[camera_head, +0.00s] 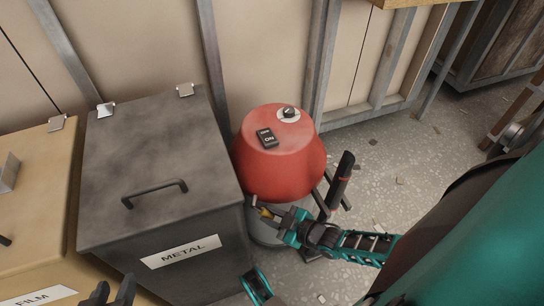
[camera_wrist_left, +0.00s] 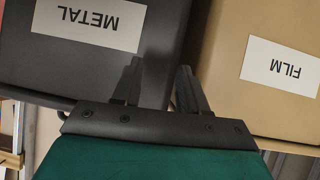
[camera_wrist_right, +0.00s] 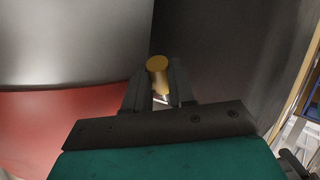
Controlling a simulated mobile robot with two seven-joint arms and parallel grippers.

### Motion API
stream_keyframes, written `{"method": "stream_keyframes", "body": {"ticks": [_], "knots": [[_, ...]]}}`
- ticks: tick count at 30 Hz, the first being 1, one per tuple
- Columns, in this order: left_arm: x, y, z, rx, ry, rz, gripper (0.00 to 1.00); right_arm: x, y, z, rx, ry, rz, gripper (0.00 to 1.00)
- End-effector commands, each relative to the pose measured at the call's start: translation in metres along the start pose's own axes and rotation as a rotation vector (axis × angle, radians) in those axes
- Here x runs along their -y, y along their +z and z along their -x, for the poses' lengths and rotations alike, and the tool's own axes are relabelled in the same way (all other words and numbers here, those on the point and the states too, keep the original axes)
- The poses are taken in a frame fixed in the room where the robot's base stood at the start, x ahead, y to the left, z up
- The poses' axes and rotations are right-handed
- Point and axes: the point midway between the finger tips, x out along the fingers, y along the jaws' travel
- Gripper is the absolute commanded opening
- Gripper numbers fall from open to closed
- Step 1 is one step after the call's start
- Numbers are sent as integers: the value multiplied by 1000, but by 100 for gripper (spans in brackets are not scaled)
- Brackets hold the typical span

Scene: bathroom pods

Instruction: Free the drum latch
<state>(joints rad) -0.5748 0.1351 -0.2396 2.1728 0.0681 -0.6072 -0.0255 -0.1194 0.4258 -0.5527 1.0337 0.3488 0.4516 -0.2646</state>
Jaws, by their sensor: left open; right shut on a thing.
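The drum has a red domed top (camera_head: 280,165) and a grey metal body (camera_head: 262,232), and it stands right of the metal bin. A yellow, round-ended latch piece (camera_wrist_right: 157,72) sticks out low on the drum's side. My right gripper (camera_wrist_right: 158,90) is shut on it; the fingers stand on either side of it. In the head view my right gripper (camera_head: 272,215) is at the drum's lower front, and only a little yellow shows. My left gripper (camera_head: 112,291) is open and empty, in front of the bins. The rest of the latch is hidden.
The dark metal bin (camera_head: 155,165) with a black handle stands close beside the drum. A tan film bin (camera_head: 38,200) is further left. A black tube-like part (camera_head: 341,180) stands right of the drum. Speckled floor (camera_head: 395,150) is open to the right.

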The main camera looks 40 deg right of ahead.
Motion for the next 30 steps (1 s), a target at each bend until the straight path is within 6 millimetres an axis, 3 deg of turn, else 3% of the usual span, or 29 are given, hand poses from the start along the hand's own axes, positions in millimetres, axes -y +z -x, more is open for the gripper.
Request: {"method": "stream_keyframes", "body": {"ticks": [14, 21, 27, 30], "knots": [[1, -7, 3, -4, -4, -1, 43, -2, -3, 2, 17, -2, 7, 0], [6, -29, 16, -22, -22, -1, 43, -6, -13, 8, 112, -16, 51, 0], [16, -28, 31, -3, -50, -15, 43, -10, -20, 14, 239, -33, 110, 0], [14, -42, 40, -6, -49, -14, 43, -11, -22, 17, 303, -43, 140, 0]]}}
